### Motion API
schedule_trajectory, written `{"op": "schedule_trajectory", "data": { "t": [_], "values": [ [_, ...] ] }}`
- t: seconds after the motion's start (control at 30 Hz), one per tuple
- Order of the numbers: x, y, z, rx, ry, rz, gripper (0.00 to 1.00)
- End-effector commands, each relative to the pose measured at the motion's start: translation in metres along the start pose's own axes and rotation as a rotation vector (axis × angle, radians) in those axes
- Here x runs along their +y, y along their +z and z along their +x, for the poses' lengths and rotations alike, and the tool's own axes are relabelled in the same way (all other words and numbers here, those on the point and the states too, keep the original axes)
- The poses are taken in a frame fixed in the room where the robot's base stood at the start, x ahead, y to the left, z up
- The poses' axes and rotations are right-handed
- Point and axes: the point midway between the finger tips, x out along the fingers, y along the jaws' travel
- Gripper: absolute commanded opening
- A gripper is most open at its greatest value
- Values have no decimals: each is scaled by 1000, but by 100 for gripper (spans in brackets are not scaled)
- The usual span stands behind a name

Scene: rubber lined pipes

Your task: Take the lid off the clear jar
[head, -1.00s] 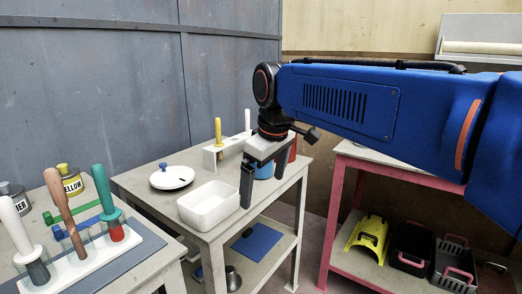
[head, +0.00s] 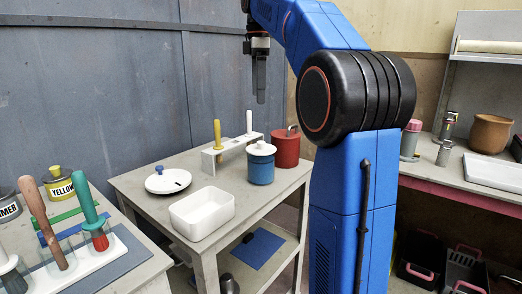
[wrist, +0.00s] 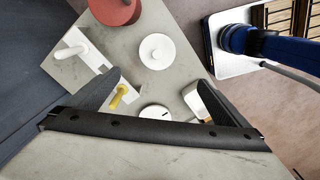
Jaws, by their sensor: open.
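I cannot make out a jar that is plainly clear. A blue jar (head: 261,170) with a white knobbed lid (head: 261,149) stands upright on the middle table; from above, the lid (wrist: 157,51) hides its body in the wrist view. A flat white disc with a blue knob (head: 168,182) lies near the table's left side, and it shows partly in the wrist view (wrist: 154,112). My gripper (head: 260,95) points down high above the table, apart from everything. Its fingers (wrist: 159,76) are spread and empty; the lid shows beyond the gap between them.
A white tray (head: 203,213) is at the table's front. A white rack (head: 232,151) holds yellow and white handles, and a red pot (head: 286,150) stands behind the blue jar. Brushes (head: 92,216) stand on the left table. A pot (head: 490,133) is on the right table.

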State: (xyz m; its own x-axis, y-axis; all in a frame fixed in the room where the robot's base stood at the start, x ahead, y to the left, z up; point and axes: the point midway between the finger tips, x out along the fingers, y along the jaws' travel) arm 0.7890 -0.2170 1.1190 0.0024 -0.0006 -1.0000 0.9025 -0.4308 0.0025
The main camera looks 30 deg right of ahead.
Motion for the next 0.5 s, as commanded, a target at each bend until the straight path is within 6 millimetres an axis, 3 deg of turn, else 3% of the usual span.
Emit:
{"op": "schedule_trajectory", "data": {
  "t": [0.17, 0.5],
  "values": [
    [2, 1, 13, -1, -5, -10, 100],
    [2, 2, 73, -1, -5, -9, 100]
  ]
}}
